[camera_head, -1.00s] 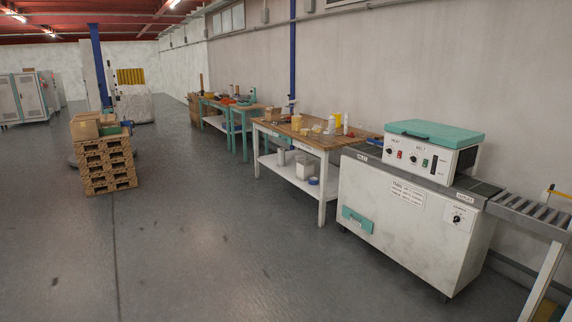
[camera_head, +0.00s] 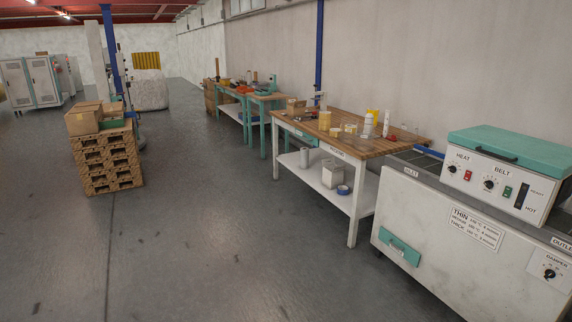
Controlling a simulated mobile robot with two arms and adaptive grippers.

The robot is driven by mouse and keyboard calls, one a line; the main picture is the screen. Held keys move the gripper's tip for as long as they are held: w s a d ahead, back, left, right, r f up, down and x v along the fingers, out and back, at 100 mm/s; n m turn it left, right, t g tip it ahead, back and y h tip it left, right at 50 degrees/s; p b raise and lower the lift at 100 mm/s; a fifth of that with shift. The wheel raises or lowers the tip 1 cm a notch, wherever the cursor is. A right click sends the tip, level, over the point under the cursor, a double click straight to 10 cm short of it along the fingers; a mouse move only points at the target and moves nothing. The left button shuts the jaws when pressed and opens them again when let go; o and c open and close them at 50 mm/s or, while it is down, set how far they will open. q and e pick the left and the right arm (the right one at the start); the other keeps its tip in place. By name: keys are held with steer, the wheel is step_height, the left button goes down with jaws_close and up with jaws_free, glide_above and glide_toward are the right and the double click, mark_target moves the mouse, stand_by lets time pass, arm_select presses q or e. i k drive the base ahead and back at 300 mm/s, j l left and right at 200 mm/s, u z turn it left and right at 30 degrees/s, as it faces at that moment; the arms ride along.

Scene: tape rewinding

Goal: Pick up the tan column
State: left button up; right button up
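A tan upright cylinder (camera_head: 324,121) stands on the wooden top of the workbench (camera_head: 392,140), near its left part. A smaller tan piece (camera_head: 291,106) stands behind and to the left of it on the same bench. At this distance I cannot tell for certain which one is the tan column. Neither of my grippers is in view.
A heating machine (camera_head: 440,232) with a teal lid (camera_head: 512,149) stands at the right. Stacked pallets (camera_head: 108,160) with boxes (camera_head: 82,122) stand at the left. More benches (camera_head: 247,97) line the wall. The grey floor (camera_head: 210,240) in front is clear.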

mark_target(324, 119)
steer(key=i, duration=3.8)
